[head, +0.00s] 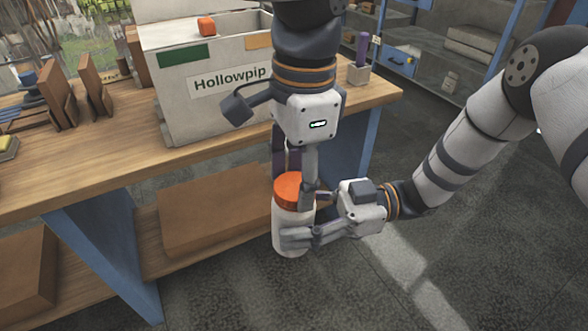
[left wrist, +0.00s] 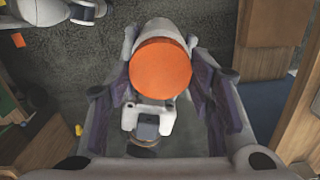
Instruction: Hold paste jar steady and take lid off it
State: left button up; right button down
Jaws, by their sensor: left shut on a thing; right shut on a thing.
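The paste jar (head: 289,244) is a white cylinder held upright in the air in front of the workbench. Its orange lid (head: 290,187) sits on top; the lid also shows from above in the left wrist view (left wrist: 160,68). My left gripper (head: 296,190) comes down from above and is shut on the lid, its fingers on either side of it. My right gripper (head: 299,220) reaches in from the right and is shut around the jar's white body. The far sides of the jar and the right gripper's far finger are partly hidden.
A wooden workbench (head: 110,170) with blue legs stands behind the jar. A white box marked Hollowpip (head: 185,120) sits on it. A cardboard box (head: 210,215) lies on the lower shelf. A small holder (head: 359,73) stands at the bench's right end. Open floor lies to the right.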

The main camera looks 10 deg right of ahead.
pick_arm(q)
jog(key=n, duration=0.5)
jog(key=o, duration=1.3)
jog(key=shift+r, duration=0.1)
